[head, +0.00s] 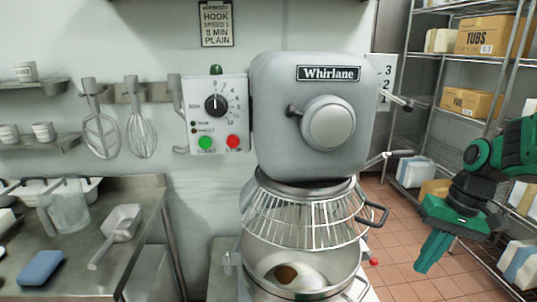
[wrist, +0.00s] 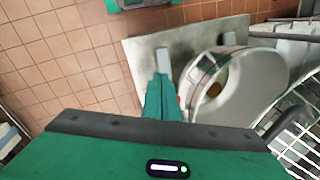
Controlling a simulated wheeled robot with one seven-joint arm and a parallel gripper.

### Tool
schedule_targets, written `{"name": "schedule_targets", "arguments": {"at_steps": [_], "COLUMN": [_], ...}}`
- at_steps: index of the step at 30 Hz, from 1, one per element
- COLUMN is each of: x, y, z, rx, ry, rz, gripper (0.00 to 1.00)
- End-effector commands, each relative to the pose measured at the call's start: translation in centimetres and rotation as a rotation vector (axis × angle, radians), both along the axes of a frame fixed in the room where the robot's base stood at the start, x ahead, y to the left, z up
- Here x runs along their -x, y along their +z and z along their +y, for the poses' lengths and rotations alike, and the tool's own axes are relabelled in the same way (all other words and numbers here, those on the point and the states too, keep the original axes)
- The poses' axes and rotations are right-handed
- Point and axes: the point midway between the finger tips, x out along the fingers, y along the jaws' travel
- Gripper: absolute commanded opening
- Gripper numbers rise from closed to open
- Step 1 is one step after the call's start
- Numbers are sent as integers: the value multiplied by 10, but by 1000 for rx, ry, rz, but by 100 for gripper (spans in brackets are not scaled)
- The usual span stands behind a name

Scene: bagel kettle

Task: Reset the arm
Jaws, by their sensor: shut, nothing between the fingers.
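My gripper (head: 433,252) hangs at the right in the head view, its green fingers shut together and empty, pointing down. It is to the right of the grey Whirlane mixer (head: 300,125) and apart from it. In the wrist view the shut fingers (wrist: 161,95) show in the middle, to the left of the steel mixer bowl (wrist: 255,85) as pictured. My green and black arm comes in from the right edge of the head view.
The mixer's wire guard (head: 305,218) sits over the bowl. A steel table (head: 145,195) with a scoop (head: 118,222) and a blue block (head: 40,268) stands at left. Wire shelves (head: 437,55) with boxes stand behind my arm. Tiled floor (head: 400,230) shows between mixer and shelves.

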Motion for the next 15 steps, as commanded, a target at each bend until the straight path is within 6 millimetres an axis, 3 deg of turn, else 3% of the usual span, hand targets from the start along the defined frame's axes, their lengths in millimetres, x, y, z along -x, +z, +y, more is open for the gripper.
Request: {"name": "schedule_targets", "arguments": {"at_steps": [9,15], "x": [90,128], "y": [9,7], "z": [-16,-24], "rx": [170,214], "ry": [-159,-227], "rz": [34,50], "gripper": [0,0]}}
